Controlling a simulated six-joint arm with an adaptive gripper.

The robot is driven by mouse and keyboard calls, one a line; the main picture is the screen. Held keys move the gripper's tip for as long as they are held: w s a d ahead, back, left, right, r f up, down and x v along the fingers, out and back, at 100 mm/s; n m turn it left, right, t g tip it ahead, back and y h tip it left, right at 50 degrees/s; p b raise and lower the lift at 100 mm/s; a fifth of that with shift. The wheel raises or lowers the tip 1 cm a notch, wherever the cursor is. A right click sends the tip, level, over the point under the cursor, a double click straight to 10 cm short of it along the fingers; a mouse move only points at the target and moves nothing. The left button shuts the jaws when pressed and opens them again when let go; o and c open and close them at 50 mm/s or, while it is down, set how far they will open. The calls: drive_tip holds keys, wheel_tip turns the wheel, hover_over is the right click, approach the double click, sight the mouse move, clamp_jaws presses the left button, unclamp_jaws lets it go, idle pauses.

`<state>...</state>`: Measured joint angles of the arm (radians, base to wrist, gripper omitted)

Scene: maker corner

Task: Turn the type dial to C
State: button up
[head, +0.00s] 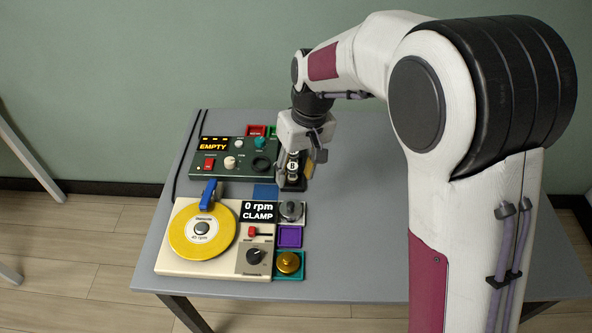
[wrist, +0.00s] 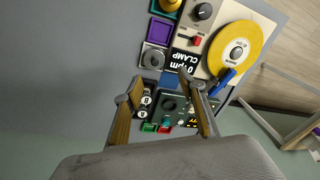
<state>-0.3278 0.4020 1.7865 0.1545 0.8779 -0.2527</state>
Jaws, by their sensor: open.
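A dark green panel (head: 212,178) with a lit EMPTY display (head: 213,145) stands at the table's back left. It carries a teal knob (head: 261,142), a pale knob (head: 230,162) and a black ring (head: 261,165). I cannot read which knob is the type dial or where it points. My gripper (head: 299,165) is open and empty, pointing down just right of the panel, over a black holder with a part marked B. In the wrist view the teal knob (wrist: 169,104) shows between the spread fingers (wrist: 163,85), apart from both.
A cream machine (head: 180,266) with a yellow disc (head: 187,243), a blue lever (head: 208,195) and a CLAMP display stands in front. Small trays with a grey part, a purple tray (head: 290,236) and a brass part (head: 289,262) line its right side. The table's right is clear.

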idle(0.4)
drive_tip(key=n+t+y, duration=0.2)
drive_tip(key=n+t, duration=0.1)
drive_tip(key=n, duration=0.1)
approach(229, 160)
drive_tip(key=shift+w+f, duration=0.25)
drive_tip(key=shift+a+f, duration=0.1)
drive_tip(key=shift+f, duration=0.05)
drive_tip(key=shift+g, duration=0.3)
drive_tip(key=shift+x, duration=3.8)
